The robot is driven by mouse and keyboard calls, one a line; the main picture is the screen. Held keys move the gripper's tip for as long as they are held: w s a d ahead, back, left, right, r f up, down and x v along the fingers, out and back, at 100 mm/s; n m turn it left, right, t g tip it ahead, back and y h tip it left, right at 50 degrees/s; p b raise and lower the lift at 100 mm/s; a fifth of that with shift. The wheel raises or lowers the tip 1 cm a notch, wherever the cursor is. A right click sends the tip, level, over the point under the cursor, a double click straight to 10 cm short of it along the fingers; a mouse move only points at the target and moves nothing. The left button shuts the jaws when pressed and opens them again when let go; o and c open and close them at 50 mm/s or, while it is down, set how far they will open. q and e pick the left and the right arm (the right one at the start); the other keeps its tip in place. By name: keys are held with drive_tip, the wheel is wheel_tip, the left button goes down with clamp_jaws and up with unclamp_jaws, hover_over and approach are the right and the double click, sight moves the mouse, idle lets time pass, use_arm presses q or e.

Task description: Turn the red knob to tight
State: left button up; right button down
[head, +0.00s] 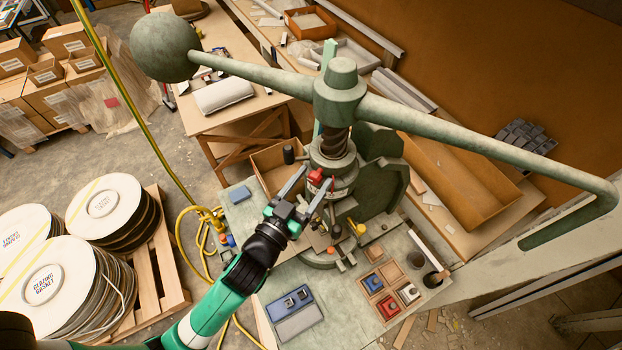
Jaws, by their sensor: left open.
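The red knob (316,178) sits on the front of the green fly press (340,91), on the collar below its screw. My left gripper (318,174) reaches up to it from the lower left. Its two fingers are spread, one to the left of the knob and one to the right. I cannot tell whether either finger touches the knob. Any tight marking by the knob is too small to read. My right gripper is not in view.
The press's long arm, with a ball weight (165,47), spans the space above. A wooden tray (372,284) with coloured blocks and a blue-grey case (294,313) lie on the bench in front. A yellow-knobbed part (358,228) stands close to the right of my gripper.

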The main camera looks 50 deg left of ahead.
use_arm(q)
drive_tip(key=shift+c, duration=0.2)
clamp_jaws()
